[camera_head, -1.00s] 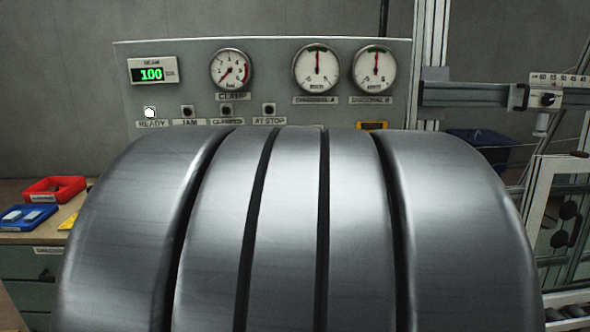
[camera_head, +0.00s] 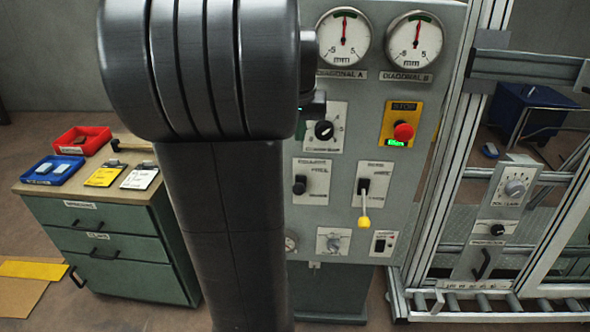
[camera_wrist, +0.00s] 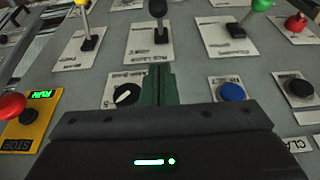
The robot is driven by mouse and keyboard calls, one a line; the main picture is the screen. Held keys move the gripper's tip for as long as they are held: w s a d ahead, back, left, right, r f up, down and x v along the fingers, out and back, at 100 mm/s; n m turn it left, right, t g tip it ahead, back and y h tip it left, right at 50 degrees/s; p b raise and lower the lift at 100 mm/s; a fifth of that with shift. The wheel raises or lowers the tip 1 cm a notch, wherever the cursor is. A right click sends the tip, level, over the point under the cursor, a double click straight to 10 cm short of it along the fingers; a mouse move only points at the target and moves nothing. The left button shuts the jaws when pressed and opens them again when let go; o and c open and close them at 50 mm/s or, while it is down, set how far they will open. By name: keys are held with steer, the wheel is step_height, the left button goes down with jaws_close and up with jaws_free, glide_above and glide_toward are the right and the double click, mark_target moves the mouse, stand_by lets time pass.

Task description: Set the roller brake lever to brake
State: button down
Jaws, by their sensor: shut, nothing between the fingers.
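A lever with a yellow knob (camera_head: 364,221) points down on the right of the grey panel in the head view. It also shows at upper left in the wrist view (camera_wrist: 89,42). A black-knobbed lever (camera_head: 300,186) sits left of it, also in the wrist view (camera_wrist: 159,33). A green-knobbed lever (camera_wrist: 238,28) shows only in the wrist view. The label wording is too small to tell surely which is the roller brake. My gripper (camera_wrist: 160,84) is shut and empty, over the panel by a black rotary knob (camera_wrist: 127,94), touching no lever.
A red stop button (camera_head: 403,131) on a yellow plate sits above the yellow-knobbed lever. Two gauges (camera_head: 415,37) top the panel. A blue button (camera_wrist: 231,92) is right of my fingers in the wrist view. A roller frame (camera_head: 480,303) stands right; a drawer cabinet (camera_head: 105,235) stands left.

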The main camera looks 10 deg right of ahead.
steer(key=p, duration=0.1)
glide_above(300, 184)
steer(key=w, duration=0.2)
steer(key=f, duration=0.9)
steer(key=shift+w+d+f, duration=0.15)
steer(key=shift+d, duration=0.1)
steer(key=shift+s+a+f+p, duration=0.1)
steer(key=shift+s+f, duration=0.2)
steer(key=shift+f, duration=0.35)
steer(key=shift+s+a+f+p, duration=0.15)
steer(key=shift+s+f, duration=0.1)
steer(key=shift+f, duration=0.4)
steer(key=shift+s+f+p, duration=0.1)
steer(key=shift+s+f, duration=0.2)
steer(key=shift+f, duration=0.35)
steer(key=shift+f+b, duration=0.15)
steer(key=shift+b, duration=0.15)
